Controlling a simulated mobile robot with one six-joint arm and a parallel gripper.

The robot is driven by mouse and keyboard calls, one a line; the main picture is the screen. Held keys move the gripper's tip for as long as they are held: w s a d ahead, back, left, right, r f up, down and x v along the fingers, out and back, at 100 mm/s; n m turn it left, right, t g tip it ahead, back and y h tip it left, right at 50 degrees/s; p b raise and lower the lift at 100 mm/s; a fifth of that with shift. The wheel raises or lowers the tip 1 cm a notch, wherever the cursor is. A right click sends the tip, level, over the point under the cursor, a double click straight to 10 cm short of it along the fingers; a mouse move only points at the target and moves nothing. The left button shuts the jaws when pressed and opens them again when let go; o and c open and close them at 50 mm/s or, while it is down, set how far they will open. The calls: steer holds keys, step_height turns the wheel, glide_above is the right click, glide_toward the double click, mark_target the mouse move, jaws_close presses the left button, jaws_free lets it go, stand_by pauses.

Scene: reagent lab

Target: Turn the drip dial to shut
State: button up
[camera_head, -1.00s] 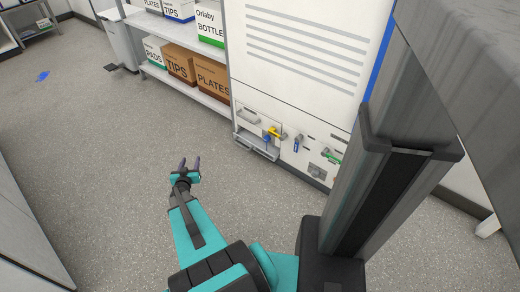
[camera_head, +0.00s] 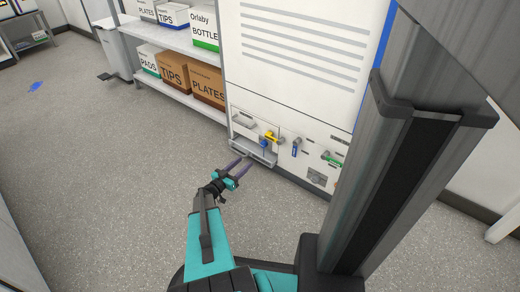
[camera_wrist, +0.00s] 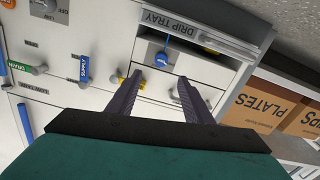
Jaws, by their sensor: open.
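The wrist view looks upside down. The dial also shows in the head view (camera_head: 264,143), below a yellow handle. Its exact setting is too small to read. My gripper (camera_wrist: 160,77) is open and empty. Its two dark fingers point at the panel, with the dial between and beyond their tips in the wrist view. In the head view my gripper (camera_head: 243,164) is low, in front of the tray (camera_head: 254,152), apart from the dial.
A yellow handle (camera_head: 271,136), a blue supply lever (camera_head: 295,147) and a green drain handle (camera_head: 331,158) share the panel. A shelf with boxes (camera_head: 172,70) stands to the left.

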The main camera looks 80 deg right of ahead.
mark_target(262, 146)
steer(key=b+x, duration=0.2)
steer(key=x, duration=0.4)
steer(key=b+x, duration=0.3)
steer(key=x, duration=0.3)
steer(key=shift+f, duration=0.25)
steer(key=shift+b+x, duration=0.3)
steer(key=shift+x, duration=0.6)
steer(key=shift+r, duration=0.2)
